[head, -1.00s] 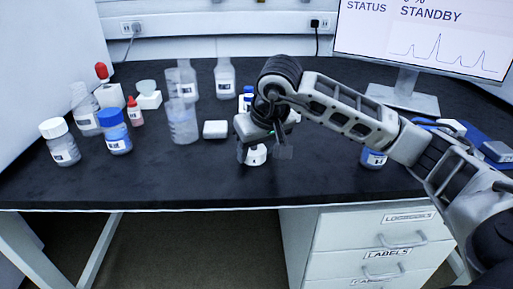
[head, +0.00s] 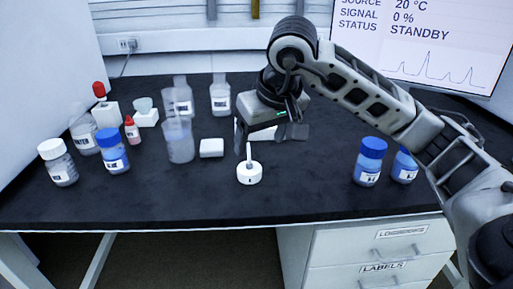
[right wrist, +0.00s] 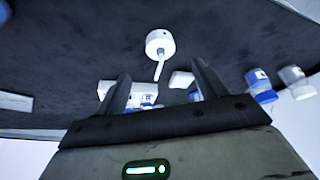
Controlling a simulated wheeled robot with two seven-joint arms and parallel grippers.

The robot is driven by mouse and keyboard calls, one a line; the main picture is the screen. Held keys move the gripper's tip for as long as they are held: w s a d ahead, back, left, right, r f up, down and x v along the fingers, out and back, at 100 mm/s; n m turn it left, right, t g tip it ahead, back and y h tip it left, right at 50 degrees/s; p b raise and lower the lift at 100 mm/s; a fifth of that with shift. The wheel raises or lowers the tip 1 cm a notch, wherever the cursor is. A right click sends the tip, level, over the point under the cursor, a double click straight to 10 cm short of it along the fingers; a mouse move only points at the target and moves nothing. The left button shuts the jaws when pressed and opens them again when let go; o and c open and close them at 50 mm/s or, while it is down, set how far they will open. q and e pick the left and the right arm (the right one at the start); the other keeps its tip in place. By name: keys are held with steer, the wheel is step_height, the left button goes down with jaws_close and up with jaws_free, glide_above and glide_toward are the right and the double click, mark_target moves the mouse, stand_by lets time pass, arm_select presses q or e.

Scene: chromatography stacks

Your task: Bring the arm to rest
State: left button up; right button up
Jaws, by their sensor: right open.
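My right gripper (head: 268,138) hangs open above the bench, its arm coming in from the right. In the right wrist view its two fingers (right wrist: 163,84) stand wide apart with nothing held between them. A small white round piece with an upright stem (head: 249,174) stands on the black bench just below and in front of the gripper, apart from it. The same piece shows beyond the fingertips in the right wrist view (right wrist: 160,42). My left gripper is not in view.
Several bottles, including a blue-capped one (head: 112,152), and a beaker (head: 179,140) stand at left. A white block (head: 211,147) lies mid-bench. Two blue bottles (head: 369,163) stand at right, near my forearm. A monitor (head: 415,45) is behind. The front middle is clear.

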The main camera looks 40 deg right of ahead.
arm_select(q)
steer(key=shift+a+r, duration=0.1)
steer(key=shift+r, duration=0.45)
arm_select(e)
steer(key=shift+v, duration=0.85)
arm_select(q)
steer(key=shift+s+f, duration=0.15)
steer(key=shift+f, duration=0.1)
